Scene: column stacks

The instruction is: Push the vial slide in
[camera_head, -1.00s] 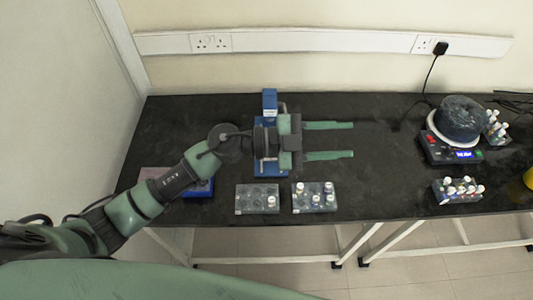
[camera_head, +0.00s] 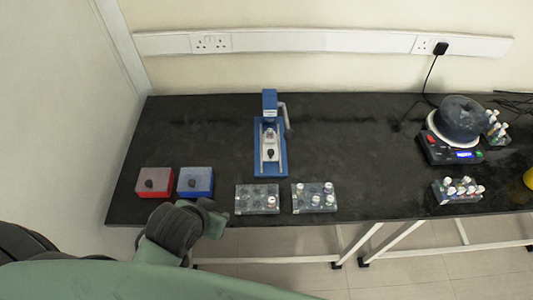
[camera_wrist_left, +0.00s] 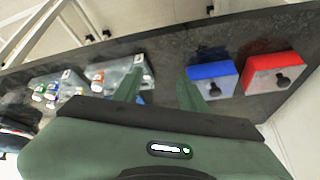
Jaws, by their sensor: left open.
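The blue press-like device (camera_head: 258,165) stands in the middle of the table, with an upright blue post at its back and a grey lever on its right. Its pale vial slide (camera_head: 270,146) lies along the base, with a dark knob (camera_head: 270,155) towards the front. A small vial-like thing (camera_head: 269,132) shows on it near the post. My left arm is at the table's front edge, clear of the device. In the left wrist view my left gripper (camera_wrist_left: 158,90) has its two fingers apart with nothing clearly held. My right gripper is in neither view.
A red box (camera_head: 154,181) and a blue box (camera_head: 195,182), both with dark knobs, stand at the left front. Two grey vial racks (camera_head: 257,199) (camera_head: 314,197) are in front of the device. A round dark vessel (camera_head: 461,119) sits on a device at right, near more vials.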

